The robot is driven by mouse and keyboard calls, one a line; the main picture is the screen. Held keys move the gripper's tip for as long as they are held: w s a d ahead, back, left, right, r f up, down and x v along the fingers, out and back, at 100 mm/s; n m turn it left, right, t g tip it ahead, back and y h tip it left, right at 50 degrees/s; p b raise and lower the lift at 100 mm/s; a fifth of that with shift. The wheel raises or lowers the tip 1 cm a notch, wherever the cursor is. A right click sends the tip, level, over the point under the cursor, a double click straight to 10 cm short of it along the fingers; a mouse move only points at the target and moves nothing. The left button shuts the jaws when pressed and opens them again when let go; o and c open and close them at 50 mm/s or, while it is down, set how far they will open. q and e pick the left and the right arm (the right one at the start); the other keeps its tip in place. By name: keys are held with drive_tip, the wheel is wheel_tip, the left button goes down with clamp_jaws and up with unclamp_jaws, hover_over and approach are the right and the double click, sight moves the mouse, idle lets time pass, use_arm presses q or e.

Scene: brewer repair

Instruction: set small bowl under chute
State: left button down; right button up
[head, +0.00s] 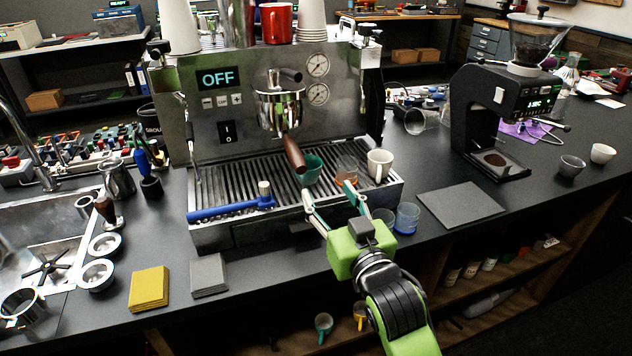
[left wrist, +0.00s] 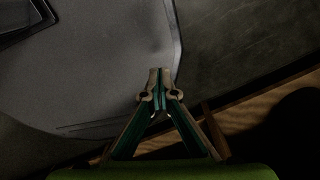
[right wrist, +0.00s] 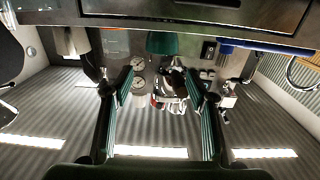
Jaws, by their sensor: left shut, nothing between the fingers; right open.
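A small dark-grey bowl (head: 571,167) and a small white bowl (head: 602,153) stand on the counter right of the black grinder (head: 475,105). Brown grounds (head: 495,159) lie on the grinder's base below its head; the chute itself is hard to make out. A teal cup (head: 311,172) sits on the espresso machine's drip tray (head: 225,178). My right gripper (head: 328,197) is open and empty at the tray's front edge, near this cup. The teal cup shows ahead of its fingers in the right wrist view (right wrist: 162,43). My left gripper (left wrist: 160,80) is shut and empty, away from the bowls.
A white mug (head: 380,164), an amber glass and a blue-handled tool (head: 230,208) are on the drip tray. Blue-tinted glasses (head: 406,218) stand right of my right gripper. A grey mat (head: 460,205) lies before the grinder. Counter right of the mat is clear.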

sight(312, 171)
drive_tip(key=x, duration=0.6)
drive_tip(key=shift+w+a+p, duration=0.15)
drive_tip(key=shift+w+p, duration=0.15)
drive_tip(key=shift+f+p+x, duration=0.1)
drive_tip(key=shift+p+x, duration=0.2)
drive_tip(key=shift+x, duration=0.8)
drive_tip(key=shift+f+p+x, duration=0.15)
drive_tip(key=shift+p+x, duration=0.1)
drive_tip(key=shift+x, duration=0.9)
drive_tip(key=shift+w+a+f, duration=0.1)
drive_tip(key=shift+w+a, duration=0.15)
drive_tip(key=shift+w, duration=0.25)
use_arm(q)
drive_tip(key=shift+t, duration=0.3)
drive_tip(key=w, duration=0.1)
drive_tip(key=w+a+r, duration=0.2)
drive_tip(key=shift+w, duration=0.4)
use_arm(e)
drive_tip(key=c, duration=0.9)
